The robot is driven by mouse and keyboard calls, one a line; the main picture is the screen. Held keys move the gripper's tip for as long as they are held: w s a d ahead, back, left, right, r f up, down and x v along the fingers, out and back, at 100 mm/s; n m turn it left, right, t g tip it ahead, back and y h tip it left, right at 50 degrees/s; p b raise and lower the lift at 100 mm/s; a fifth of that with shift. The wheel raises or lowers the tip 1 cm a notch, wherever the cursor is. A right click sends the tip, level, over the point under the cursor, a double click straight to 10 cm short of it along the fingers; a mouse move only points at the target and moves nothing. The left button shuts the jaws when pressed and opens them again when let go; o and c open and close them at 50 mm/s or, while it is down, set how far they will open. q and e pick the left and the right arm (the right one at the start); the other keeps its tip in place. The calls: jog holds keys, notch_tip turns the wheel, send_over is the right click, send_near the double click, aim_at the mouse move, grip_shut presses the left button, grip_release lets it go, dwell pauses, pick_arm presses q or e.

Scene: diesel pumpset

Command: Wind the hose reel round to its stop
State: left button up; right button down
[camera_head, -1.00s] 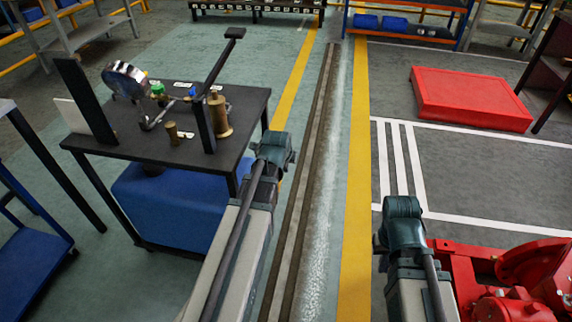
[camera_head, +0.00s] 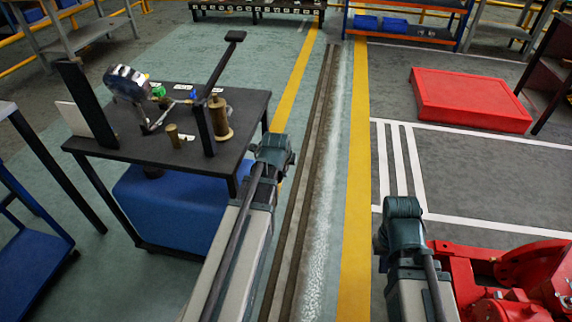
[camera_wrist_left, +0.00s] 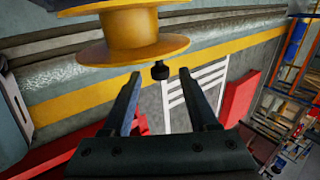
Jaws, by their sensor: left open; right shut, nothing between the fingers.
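In the left wrist view a yellow-gold flanged reel (camera_wrist_left: 138,48) fills the top middle, cut off by the upper edge. A small black knob (camera_wrist_left: 160,71) juts out just below its flange. My left gripper (camera_wrist_left: 159,76) is open, its two dark fingers on either side of the knob, with space visible between knob and fingers; I cannot tell how deep the knob lies between them. My left fingers do not show clearly in the head view. My right gripper (camera_head: 381,246) is shut and empty, largely hidden by my arm.
A dark table (camera_head: 100,145) at left carries a brass spool (camera_head: 221,118), a shiny round part (camera_head: 126,83) and a black lever (camera_head: 222,62). A red platform (camera_head: 470,98) lies at right. Red machinery (camera_head: 520,275) stands near my right arm. The floor between is clear.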

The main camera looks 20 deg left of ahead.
pick_arm(q)
jog(key=p+v, duration=1)
jog(key=v, duration=0.2)
jog(key=shift+s+r, duration=0.15)
jog(key=shift+r, duration=0.1)
jog(key=s+d+r+n+g+p, duration=0.3)
jog(key=s+d+r+n+p, duration=0.1)
jog(key=d, duration=0.7)
jog(key=s+d+r+n+g+p, duration=0.3)
jog(key=s+d+n+p, duration=0.4)
jog(key=d, duration=0.5)
jog(key=shift+s+d+r+g+p, duration=0.3)
jog(key=shift+s+r+p, duration=0.2)
jog(key=shift+s+r, duration=0.4)
jog(key=shift+s+f, duration=0.1)
